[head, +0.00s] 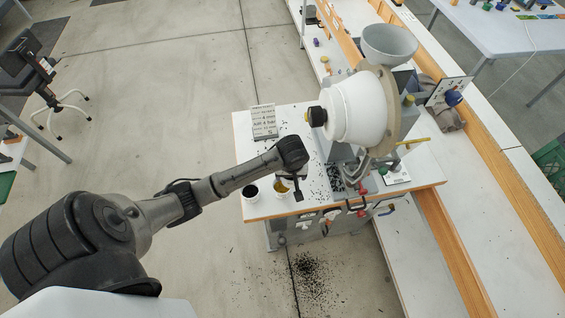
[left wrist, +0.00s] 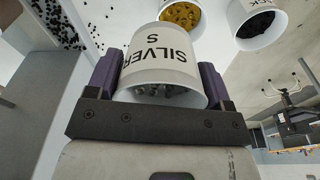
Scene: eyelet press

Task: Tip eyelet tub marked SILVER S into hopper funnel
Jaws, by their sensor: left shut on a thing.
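The white tub marked SILVER S (left wrist: 165,55) is between the purple fingers of my left gripper (left wrist: 160,75) in the left wrist view. Small silver-grey pieces show at its mouth. In the head view my left gripper (head: 296,187) is over the front of the white press table, and the arm mostly hides the held tub. I cannot tell whether the tub touches the table. The grey hopper funnel (head: 388,43) is at the back right, behind the white drum (head: 354,109), well apart from the gripper. My right gripper is out of view.
A tub with dark contents (head: 251,191) and a tub with yellow contents (head: 282,188) stand close to my left gripper. A grey printed block (head: 264,121) is at the table's back left. Black eyelets are scattered on the table and the floor (head: 312,272).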

